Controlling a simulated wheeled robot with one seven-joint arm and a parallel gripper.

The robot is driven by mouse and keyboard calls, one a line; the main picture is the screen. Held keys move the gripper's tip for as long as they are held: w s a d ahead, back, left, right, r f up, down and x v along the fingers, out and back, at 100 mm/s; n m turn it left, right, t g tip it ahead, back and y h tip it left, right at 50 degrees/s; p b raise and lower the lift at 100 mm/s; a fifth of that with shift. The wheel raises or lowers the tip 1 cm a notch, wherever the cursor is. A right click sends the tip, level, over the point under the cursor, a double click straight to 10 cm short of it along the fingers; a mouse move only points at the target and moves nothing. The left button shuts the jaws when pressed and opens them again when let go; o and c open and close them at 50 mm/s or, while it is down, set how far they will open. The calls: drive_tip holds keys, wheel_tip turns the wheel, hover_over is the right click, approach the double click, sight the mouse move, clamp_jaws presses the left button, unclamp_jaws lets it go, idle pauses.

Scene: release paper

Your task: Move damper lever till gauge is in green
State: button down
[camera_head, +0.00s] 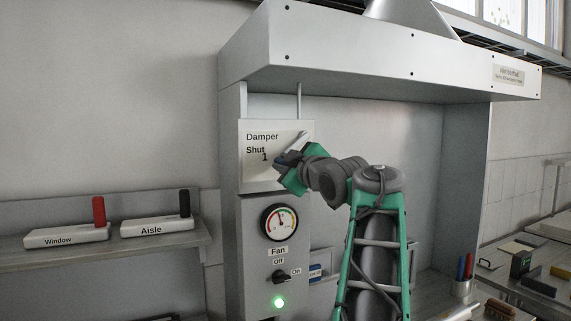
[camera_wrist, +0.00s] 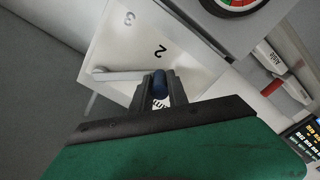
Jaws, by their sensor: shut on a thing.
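The damper panel (camera_head: 255,178), marked Damper, Shut and 1, is on the left post of the hood. Its pale lever (camera_head: 299,141) slants across the panel's right side; in the wrist view the lever bar (camera_wrist: 118,75) lies near the numbers 2 and 3. My gripper (camera_head: 284,163) is shut on the lever's blue knob (camera_wrist: 160,84), seen between the fingers. My gripper hides part of the panel in the head view. The round gauge (camera_head: 279,221) below has a coloured arc; its needle points roughly upward, and I cannot tell exactly which colour it meets.
A shelf (camera_head: 90,243) at left holds the Window box (camera_head: 66,237) and Aisle box (camera_head: 157,227). The metal hood (camera_head: 380,65) overhangs above. A pen cup (camera_head: 462,288) stands at right.

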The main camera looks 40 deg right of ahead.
idle(0.9)
drive_tip(key=shift+d+f+n+b, duration=0.25)
drive_tip(key=shift+f+n+b, duration=0.35)
drive_tip(key=shift+b, duration=0.55)
drive_tip(key=shift+s+d+f+n+b, duration=0.1)
drive_tip(key=shift+s+d+n+b, duration=0.05)
drive_tip(key=shift+d+n+b, duration=0.25)
drive_tip(key=c, duration=1.3)
unclamp_jaws()
